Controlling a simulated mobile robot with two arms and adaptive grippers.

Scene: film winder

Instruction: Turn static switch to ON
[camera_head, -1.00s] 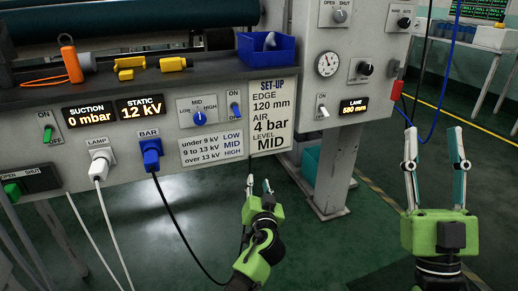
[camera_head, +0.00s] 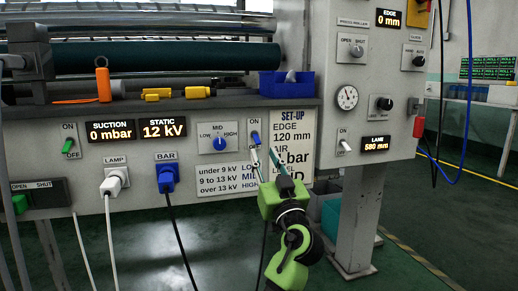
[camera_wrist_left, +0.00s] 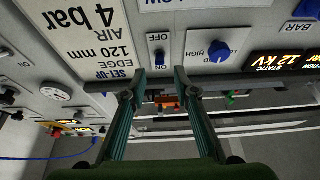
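The static switch, a small blue toggle (camera_head: 255,137), is on the grey panel under an ON label, right of the blue MID knob (camera_head: 219,143). The static display (camera_head: 164,129) reads 12 kV. In the upside-down left wrist view, the blue toggle (camera_wrist_left: 159,56) is between its OFF and ON labels; I cannot tell which way it is tipped. My left gripper (camera_head: 264,153) is open and empty, its fingertips just below the toggle. In the left wrist view its fingertips (camera_wrist_left: 159,74) straddle the line to the toggle, with no contact visible. My right gripper is out of view.
The set-up sign (camera_head: 291,128) is right of the switch, partly hidden by my left gripper. A blue bin (camera_head: 286,85) and yellow parts (camera_head: 161,94) rest on the ledge above. Blue BAR (camera_head: 166,177) and white LAMP (camera_head: 115,179) plugs stick out at left, with hanging cables.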

